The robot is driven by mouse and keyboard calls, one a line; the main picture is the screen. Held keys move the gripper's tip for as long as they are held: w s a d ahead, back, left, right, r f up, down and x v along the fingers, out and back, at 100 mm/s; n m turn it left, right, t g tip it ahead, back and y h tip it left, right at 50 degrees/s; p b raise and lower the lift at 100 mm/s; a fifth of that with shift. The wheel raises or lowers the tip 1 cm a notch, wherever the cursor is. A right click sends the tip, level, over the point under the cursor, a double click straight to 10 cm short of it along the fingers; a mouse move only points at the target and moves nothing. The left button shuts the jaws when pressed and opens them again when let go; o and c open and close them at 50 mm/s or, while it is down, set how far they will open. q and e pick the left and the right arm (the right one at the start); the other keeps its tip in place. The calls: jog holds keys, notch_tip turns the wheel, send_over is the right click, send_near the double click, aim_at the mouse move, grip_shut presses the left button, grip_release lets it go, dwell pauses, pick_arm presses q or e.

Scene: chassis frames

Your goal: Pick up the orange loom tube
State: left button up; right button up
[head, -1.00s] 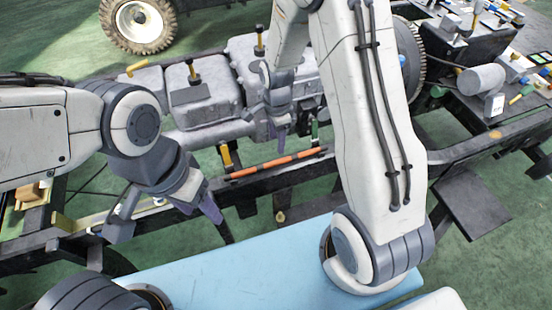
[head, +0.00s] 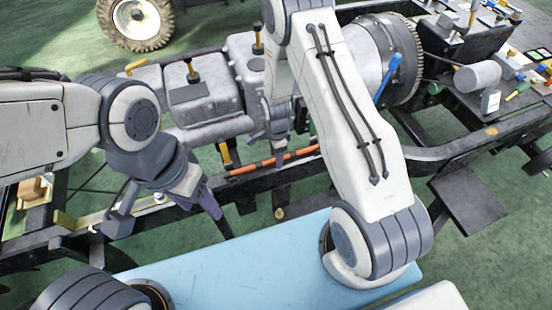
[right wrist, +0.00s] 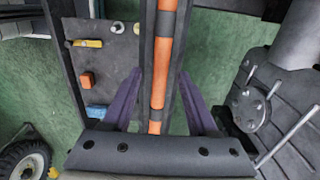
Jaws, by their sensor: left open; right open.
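The orange loom tube (head: 243,169) lies along the dark chassis rail, with dark bands along its length. In the right wrist view the tube (right wrist: 162,75) runs upright through the middle of the picture, between the two purple fingers. My right gripper (head: 279,158) is over the tube in the head view; its fingers (right wrist: 155,100) are spread either side of the tube and do not visibly touch it. How far above it they are, I cannot tell. My left gripper (head: 168,215) is open and empty, left of the tube near the rail.
The grey engine block (head: 200,100) stands just behind the rail. A blue-handled tool (head: 389,75) stands by the bell housing. A grey plate with small coloured parts (right wrist: 112,62) shows in the right wrist view.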

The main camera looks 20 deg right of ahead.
jog(key=shift+c, duration=0.3)
grip_shut()
jog(key=shift+r, duration=0.1)
